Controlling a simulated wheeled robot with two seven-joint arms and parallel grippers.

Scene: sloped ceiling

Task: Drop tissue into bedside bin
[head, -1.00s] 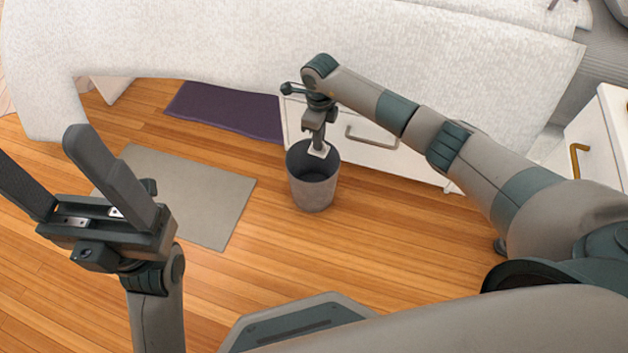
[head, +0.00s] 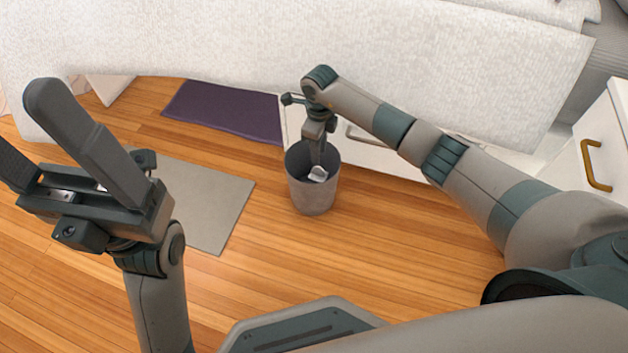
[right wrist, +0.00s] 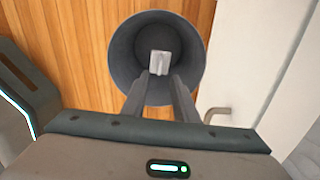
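The grey bin (head: 312,198) stands upright on the wooden floor in front of a white drawer unit. It also shows in the right wrist view (right wrist: 120,62), seen from above. The white tissue (head: 318,174) is inside the bin's opening, just below my right gripper (head: 319,157). In the right wrist view the tissue (right wrist: 159,62) is beyond the right fingertips (right wrist: 160,82), with a gap on either side. The right fingers are apart and reach into the bin. I cannot tell if the tissue touches the bottom. My left gripper (head: 25,122) is open and empty at the left.
The white drawer unit (head: 400,163) is close behind the bin, beside a bed with a white cover (head: 220,40). A grey mat (head: 205,195) and a purple mat (head: 225,108) lie on the floor. A white cabinet (head: 612,125) stands at right. Floor right of the bin is clear.

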